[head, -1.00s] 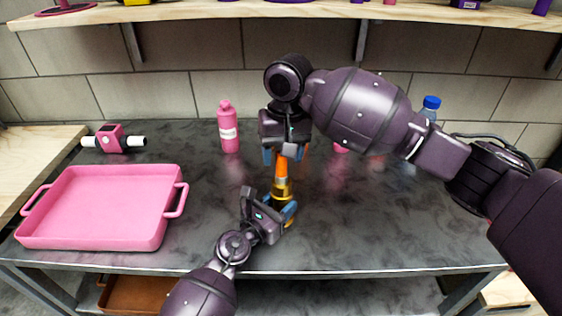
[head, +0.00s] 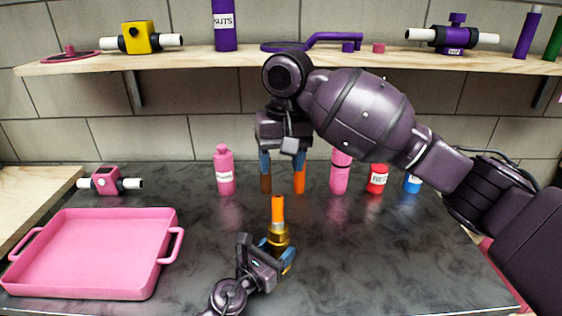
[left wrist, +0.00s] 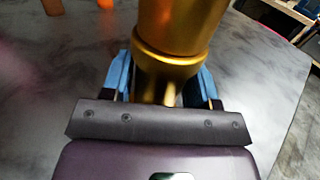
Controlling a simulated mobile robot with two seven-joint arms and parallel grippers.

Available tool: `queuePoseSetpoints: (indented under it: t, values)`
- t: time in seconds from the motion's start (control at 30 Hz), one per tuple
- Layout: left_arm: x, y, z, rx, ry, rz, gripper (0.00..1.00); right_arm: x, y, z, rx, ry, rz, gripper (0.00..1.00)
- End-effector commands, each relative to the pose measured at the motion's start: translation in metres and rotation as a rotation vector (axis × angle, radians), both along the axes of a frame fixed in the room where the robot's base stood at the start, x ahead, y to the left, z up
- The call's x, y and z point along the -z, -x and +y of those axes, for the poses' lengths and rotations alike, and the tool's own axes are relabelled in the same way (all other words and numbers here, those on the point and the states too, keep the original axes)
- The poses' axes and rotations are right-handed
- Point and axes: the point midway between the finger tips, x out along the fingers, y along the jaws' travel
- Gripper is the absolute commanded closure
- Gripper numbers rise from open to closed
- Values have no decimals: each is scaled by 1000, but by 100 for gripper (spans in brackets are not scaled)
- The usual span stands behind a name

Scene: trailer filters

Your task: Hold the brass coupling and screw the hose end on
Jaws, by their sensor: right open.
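The brass coupling (head: 279,238) stands upright, low at the middle of the table. My left gripper (head: 277,254) is shut on it from the front; in the left wrist view the coupling (left wrist: 177,40) sits between the blue fingers (left wrist: 165,80). The orange hose end (head: 278,208) stands upright on top of the coupling, in line with it. Whether the thread is fully tight cannot be told. My right gripper (head: 283,160) is open and empty, above the hose end and apart from it, fingers pointing down.
A pink tray (head: 172,222) is at the left. A pink bottle (head: 224,172), a pink valve piece (head: 107,181) and a red bottle (head: 377,179) stand toward the back. A wooden shelf (head: 215,62) with parts runs above. The table right of the coupling is clear.

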Motion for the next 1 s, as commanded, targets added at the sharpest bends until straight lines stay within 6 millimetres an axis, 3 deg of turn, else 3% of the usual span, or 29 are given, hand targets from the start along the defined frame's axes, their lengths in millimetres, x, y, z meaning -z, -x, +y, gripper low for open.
queuePoseSetpoints:
  t: [0.03,0.13,0.5,1.0]
  values:
    - [0,0,0,0,0,0,38,0,0,0,0,0,0,43]
    - [0,0,0,0,0,0,25,0,0,0,0,0,0,43]
    - [0,5,4,-1,-1,-1,25,-2,0,0,0,1,-2,43]
    - [0,69,55,0,-1,2,25,-15,2,0,0,0,-16,43]
